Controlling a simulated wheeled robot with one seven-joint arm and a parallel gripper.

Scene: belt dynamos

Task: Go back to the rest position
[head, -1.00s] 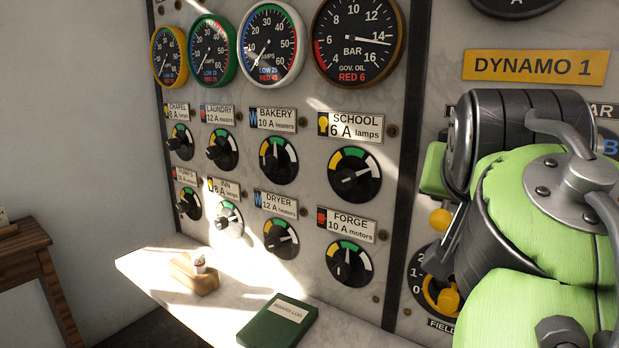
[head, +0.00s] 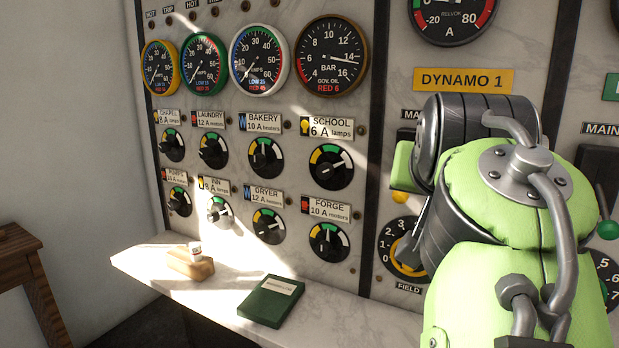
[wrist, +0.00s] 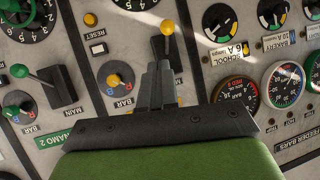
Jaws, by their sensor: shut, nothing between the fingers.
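My gripper (wrist: 160,85) shows in the wrist view with its dark fingers together and nothing between them. Behind the fingertips is the marble switchboard, with a yellow-knobbed lever (wrist: 167,29) just past them; I cannot tell the gap. In the head view my green arm is folded at the right, in front of the Dynamo 1 panel, and its bulk hides the fingers.
The switchboard carries gauges such as the oil gauge (head: 332,57) and several feeder knobs. A marble shelf (head: 150,262) juts out below, holding a green log book (head: 271,301) and a wooden block (head: 190,264). A wooden table (head: 20,262) stands at left.

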